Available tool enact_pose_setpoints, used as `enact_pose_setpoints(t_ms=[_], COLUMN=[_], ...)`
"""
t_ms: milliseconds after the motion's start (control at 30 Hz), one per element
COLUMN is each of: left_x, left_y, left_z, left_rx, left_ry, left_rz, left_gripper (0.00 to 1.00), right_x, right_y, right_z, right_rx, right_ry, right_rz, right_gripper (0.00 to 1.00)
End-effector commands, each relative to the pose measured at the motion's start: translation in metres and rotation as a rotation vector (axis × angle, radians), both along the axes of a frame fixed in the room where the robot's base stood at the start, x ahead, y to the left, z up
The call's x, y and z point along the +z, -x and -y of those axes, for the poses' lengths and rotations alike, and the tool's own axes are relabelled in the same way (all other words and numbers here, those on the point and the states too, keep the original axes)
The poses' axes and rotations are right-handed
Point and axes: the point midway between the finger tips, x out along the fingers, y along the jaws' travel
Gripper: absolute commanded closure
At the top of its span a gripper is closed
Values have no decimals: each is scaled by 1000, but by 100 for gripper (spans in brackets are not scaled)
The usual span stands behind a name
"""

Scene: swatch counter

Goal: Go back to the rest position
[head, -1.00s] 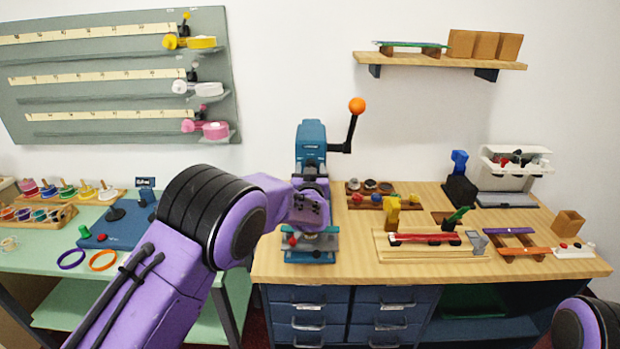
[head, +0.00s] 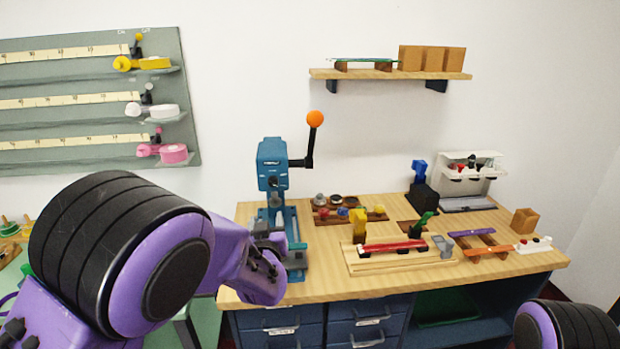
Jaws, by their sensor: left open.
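My left gripper (head: 268,262) is at the end of the purple arm from the left, in front of the blue lever press (head: 272,165) at the wooden bench's left end. It is open, and I see nothing held in it. The wrist hides the lower left part of the press. My right arm shows only as a purple and black joint at the lower right corner; its gripper is out of view.
The wooden bench (head: 325,284) carries a wooden fixture with a red bar (head: 393,247), a rack of small knobs (head: 345,215) and a white-topped stand (head: 472,172). A shelf (head: 390,75) hangs above. A grey tape board (head: 80,100) is at upper left.

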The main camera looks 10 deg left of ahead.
Motion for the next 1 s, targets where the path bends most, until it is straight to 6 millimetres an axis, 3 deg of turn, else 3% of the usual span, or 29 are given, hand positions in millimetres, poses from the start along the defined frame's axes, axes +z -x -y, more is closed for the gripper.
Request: enact_pose_setpoints(t_ms=[33,200,367,500,600,700,833,1000], left_x=[-38,-163,-260,-325,-353,-369,-379,-379], left_y=[17,94,192,296,364,410,433,434], left_z=[-14,-48,-71,-84,-89,-93,-96,-96], left_rx=[10,50,111,178,221,263,283,283], left_ry=[34,149,236,291,305,314,316,314], left_rz=[-65,-309,-559,-799,-952,-1053,-1106,-1107], left_gripper=[42,42,42,42,42,42,42,42], right_x=[-2,-6,-9,-13,-15,-16,-17,-17], right_y=[0,0,0,0,0,0,0,0], right_z=[0,0,0,0,0,0,0,0], right_rx=[0,0,0,0,0,0,0,0], right_ry=[0,0,0,0,0,0,0,0], right_rz=[0,0,0,0,0,0,0,0], right_gripper=[100,100,100,100,100,100,100,100])
